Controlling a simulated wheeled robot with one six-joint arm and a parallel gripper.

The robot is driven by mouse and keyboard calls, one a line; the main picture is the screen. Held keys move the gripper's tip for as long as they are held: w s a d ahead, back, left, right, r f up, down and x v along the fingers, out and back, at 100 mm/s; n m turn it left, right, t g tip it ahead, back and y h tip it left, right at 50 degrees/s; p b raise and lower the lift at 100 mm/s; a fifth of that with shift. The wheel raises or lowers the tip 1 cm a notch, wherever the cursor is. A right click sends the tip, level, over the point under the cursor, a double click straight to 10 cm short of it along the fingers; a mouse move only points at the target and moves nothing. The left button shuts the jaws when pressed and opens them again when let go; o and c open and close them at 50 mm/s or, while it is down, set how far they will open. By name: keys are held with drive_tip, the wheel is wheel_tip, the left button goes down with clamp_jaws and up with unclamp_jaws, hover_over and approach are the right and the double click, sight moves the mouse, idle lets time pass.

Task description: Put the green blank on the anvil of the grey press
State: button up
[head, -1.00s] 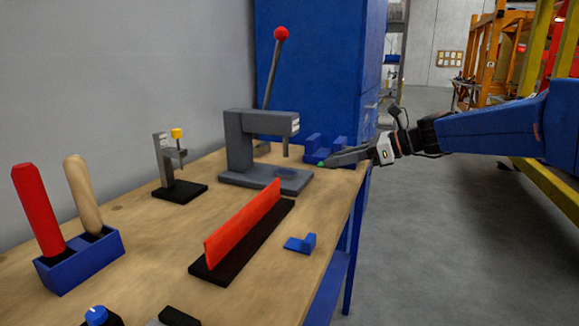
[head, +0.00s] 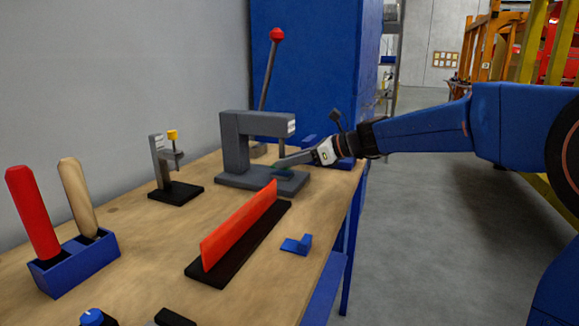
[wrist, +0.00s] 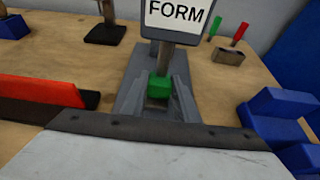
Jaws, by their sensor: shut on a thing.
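The grey press (head: 238,140) stands at the back of the bench, its red-knobbed lever raised. In the wrist view its FORM plate (wrist: 178,18) is at the top, with the ram (wrist: 163,58) below. The green blank (wrist: 160,87) is between my fingertips, just in front of and below the ram. My gripper (head: 278,163) is shut on the blank and reaches in from the right, low over the press base (head: 235,181). The fingers and blank largely hide the anvil; I cannot tell whether the blank touches it.
A red fence (head: 240,225) on a black base stands in front of the press. Blue blocks (wrist: 280,108) are close on the right in the wrist view. A small gauge stand (head: 160,165) and blue tool holder (head: 80,264) are left. Bare bench lies between.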

drive_tip(key=shift+f, duration=0.8)
drive_tip(key=o, duration=1.1)
drive_tip(key=shift+f, duration=0.1)
drive_tip(key=shift+d+r, duration=0.2)
drive_tip(key=shift+r, duration=0.05)
drive_tip(key=v, duration=1.1)
drive_tip(key=shift+s+d, duration=0.1)
drive_tip(key=shift+d, duration=0.15)
drive_tip(key=shift+d, duration=0.1)
